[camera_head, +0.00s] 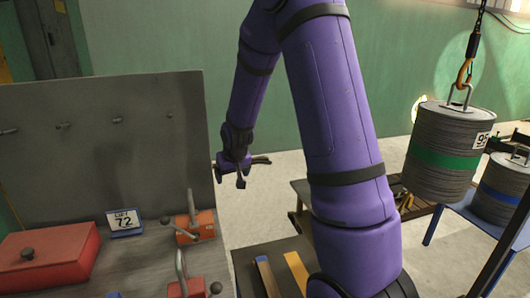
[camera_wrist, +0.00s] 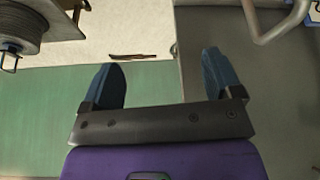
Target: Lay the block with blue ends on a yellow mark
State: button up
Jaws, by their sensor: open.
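My gripper (camera_head: 241,182) hangs in the air beside the right edge of the grey bench in the head view. In the wrist view its two blue-padded fingers (camera_wrist: 165,72) stand wide apart with nothing between them. A yellow mark (camera_head: 296,272) lies on a dark platform (camera_head: 245,267) at the bottom centre of the head view, partly behind my arm.
A green-banded weight (camera_head: 450,155) hangs at right, near a blue-banded weight (camera_head: 500,190).

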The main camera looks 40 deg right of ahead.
jog(key=s+a+r+n, duration=0.1)
jog(key=s+a+r, duration=0.3)
jog(key=s+r, duration=0.4)
jog(key=s+a+r, duration=0.5)
jog(key=r, duration=0.4)
jog(key=s+a+r+n, duration=0.1)
jog(key=s+a+r, duration=0.1)
jog(key=s, duration=0.7)
jog(key=s+a+r+y, duration=0.1)
jog(key=s+a+r, duration=0.2)
jog(key=s, duration=0.6)
jog(key=shift+r+n, duration=0.2)
jog(key=shift+n, duration=0.2)
